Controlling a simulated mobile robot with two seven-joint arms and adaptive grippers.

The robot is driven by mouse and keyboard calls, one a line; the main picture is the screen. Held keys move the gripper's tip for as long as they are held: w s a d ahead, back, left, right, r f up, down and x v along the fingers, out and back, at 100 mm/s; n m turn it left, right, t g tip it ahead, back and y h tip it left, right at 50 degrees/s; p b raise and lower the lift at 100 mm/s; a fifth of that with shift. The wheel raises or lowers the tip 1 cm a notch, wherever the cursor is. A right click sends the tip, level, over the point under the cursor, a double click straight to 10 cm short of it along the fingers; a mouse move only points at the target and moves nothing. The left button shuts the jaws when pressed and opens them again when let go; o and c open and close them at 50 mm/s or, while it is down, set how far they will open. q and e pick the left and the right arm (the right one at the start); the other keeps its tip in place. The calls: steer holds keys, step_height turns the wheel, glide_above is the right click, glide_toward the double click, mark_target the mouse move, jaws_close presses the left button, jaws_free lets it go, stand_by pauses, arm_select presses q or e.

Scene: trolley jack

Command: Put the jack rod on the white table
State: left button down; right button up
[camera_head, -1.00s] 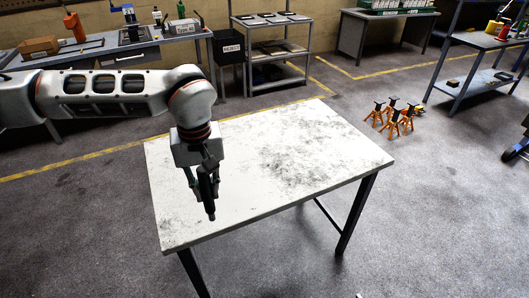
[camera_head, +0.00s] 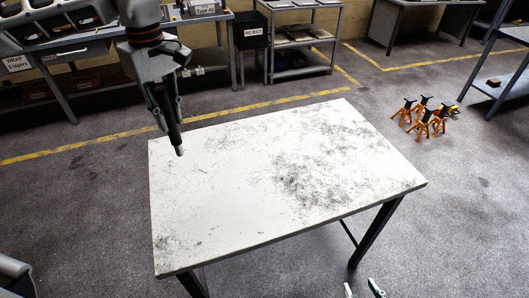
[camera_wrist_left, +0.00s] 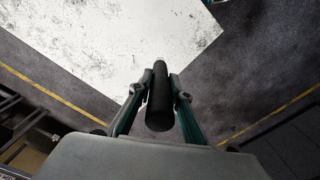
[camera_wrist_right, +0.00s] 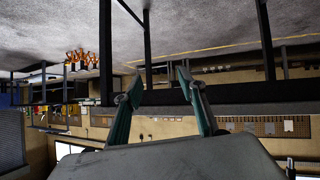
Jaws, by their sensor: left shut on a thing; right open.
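My left gripper (camera_head: 165,103) is shut on the jack rod (camera_head: 174,134), a dark rod with a light tip. The rod hangs tilted downward over the far left corner of the white table (camera_head: 250,170), and I cannot tell how high above it. The left wrist view shows the black rod (camera_wrist_left: 160,98) between the fingers, with the white table (camera_wrist_left: 110,40) beyond. My right gripper (camera_head: 362,289) shows only its fingertips at the bottom edge, in front of the table. It is open and empty in the right wrist view (camera_wrist_right: 162,78).
The white tabletop is bare apart from dark smudges. Several orange jack stands (camera_head: 425,120) stand on the floor to the right. A workbench (camera_head: 75,50), a black reject bin (camera_head: 250,33) and a grey shelf trolley (camera_head: 300,45) stand behind. Open floor surrounds the table.

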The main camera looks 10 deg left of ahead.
arm_select(q)
steer(key=f, duration=0.1)
steer(key=s+f, duration=0.1)
steer(key=shift+f, duration=0.3)
step_height(320, 180, down, 17)
steer(key=shift+w, duration=0.3)
arm_select(e)
steer(key=shift+s+f, duration=0.6)
steer(key=shift+s, duration=0.15)
arm_select(q)
steer(key=shift+f, duration=0.2)
steer(key=c, duration=1.9)
jaws_free()
arm_select(e)
steer(key=shift+r, duration=0.1)
